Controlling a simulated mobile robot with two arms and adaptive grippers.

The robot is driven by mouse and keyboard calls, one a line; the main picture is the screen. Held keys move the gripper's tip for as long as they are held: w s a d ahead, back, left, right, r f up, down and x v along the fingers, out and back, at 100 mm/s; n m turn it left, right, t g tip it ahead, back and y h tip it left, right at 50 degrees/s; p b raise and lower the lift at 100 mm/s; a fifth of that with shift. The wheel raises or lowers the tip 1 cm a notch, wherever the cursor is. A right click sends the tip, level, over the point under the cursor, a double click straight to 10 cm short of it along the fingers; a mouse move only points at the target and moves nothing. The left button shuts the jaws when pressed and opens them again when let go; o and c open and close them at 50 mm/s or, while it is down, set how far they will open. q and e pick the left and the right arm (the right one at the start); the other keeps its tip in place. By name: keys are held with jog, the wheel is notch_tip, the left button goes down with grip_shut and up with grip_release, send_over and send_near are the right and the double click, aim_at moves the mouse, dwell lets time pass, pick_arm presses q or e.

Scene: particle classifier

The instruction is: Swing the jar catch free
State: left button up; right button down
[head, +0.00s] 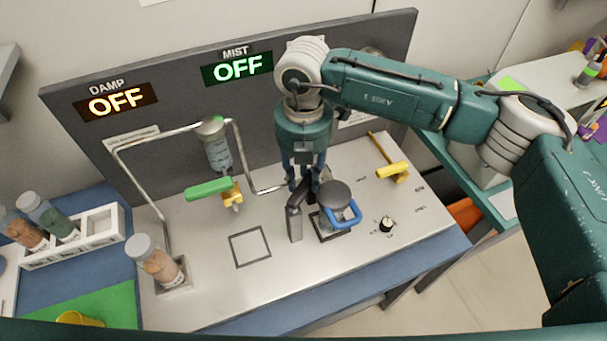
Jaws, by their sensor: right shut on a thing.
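A jar with a dark grey lid (334,194) stands in a square seat on the pale bench top. The blue loop of the jar catch (345,218) curves around its front and right side. A dark grey upright piece (295,222) stands just left of the jar. My right gripper (304,190) points down at the jar's left rear, close against the lid and the upright piece. It is shut on part of the catch, but its fingertips are partly hidden and the exact contact is unclear. My left gripper is not in view.
A jar of pinkish grains (157,262) stands front left, with a bent metal tube behind it. A green-handled valve (210,189), a yellow lever (392,172) and a black knob (386,224) are nearby. An empty square outline (250,247) lies left of the catch. Both signs read OFF.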

jog(key=shift+w+a+f+n+b, duration=0.15)
jog(key=shift+n+b, duration=0.25)
jog(key=shift+b, duration=0.45)
jog(key=shift+s+a+n+b, duration=0.1)
jog(key=shift+a+n+b, duration=0.65)
jog(key=shift+n+b, duration=0.95)
jog(key=shift+s+a+n+b, duration=0.1)
jog(key=shift+a+n+b, duration=0.7)
jog(key=shift+n+b, duration=0.85)
jog(key=shift+s+a+n+b, duration=0.1)
jog(key=shift+a+n+b, duration=0.65)
jog(key=shift+n+b, duration=0.95)
jog(key=shift+r, duration=0.2)
jog(key=c, duration=1.3)
grip_release()
jog(key=shift+m, duration=0.25)
